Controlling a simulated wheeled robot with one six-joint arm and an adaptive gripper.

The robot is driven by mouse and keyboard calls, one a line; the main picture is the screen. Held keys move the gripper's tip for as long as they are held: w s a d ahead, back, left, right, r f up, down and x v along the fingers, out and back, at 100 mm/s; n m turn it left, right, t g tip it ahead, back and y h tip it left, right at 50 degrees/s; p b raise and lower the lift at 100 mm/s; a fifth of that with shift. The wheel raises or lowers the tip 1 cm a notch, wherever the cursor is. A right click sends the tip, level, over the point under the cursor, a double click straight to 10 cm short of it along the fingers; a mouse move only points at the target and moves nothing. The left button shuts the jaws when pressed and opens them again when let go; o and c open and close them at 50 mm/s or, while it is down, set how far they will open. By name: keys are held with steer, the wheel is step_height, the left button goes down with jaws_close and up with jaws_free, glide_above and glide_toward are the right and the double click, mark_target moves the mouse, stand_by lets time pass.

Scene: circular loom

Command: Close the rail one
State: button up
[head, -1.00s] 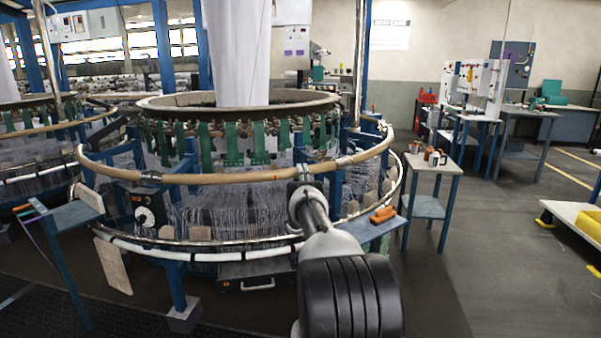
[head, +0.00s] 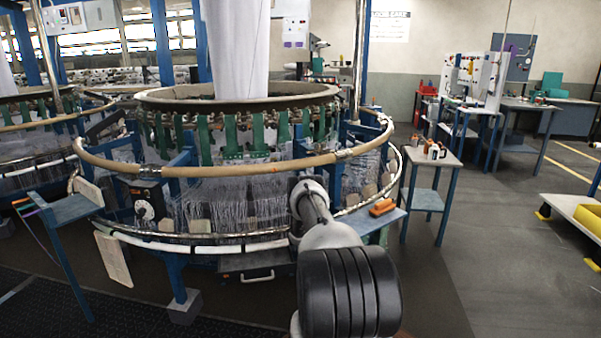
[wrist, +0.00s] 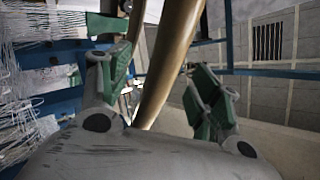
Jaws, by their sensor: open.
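The near circular loom has a tan upper rail (head: 225,170) curving around its front, with metal joints along it. A lower white and metal rail (head: 190,247) runs beneath. In the head view my arm reaches to the loom's front, its wrist just below the tan rail; my fingers are hidden behind it. In the wrist view my gripper (wrist: 160,82) is open, with a green-padded finger on each side. The tan rail (wrist: 168,60) runs between the fingers in the picture. I cannot tell whether either pad touches it.
A small blue side table (head: 372,221) with orange items stands right of my arm. Another small table (head: 432,160) holds bottles behind it. A blue shelf (head: 72,208) stands at the left. The floor at the right is partly clear.

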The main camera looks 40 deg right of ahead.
steer(key=shift+v, duration=2.75)
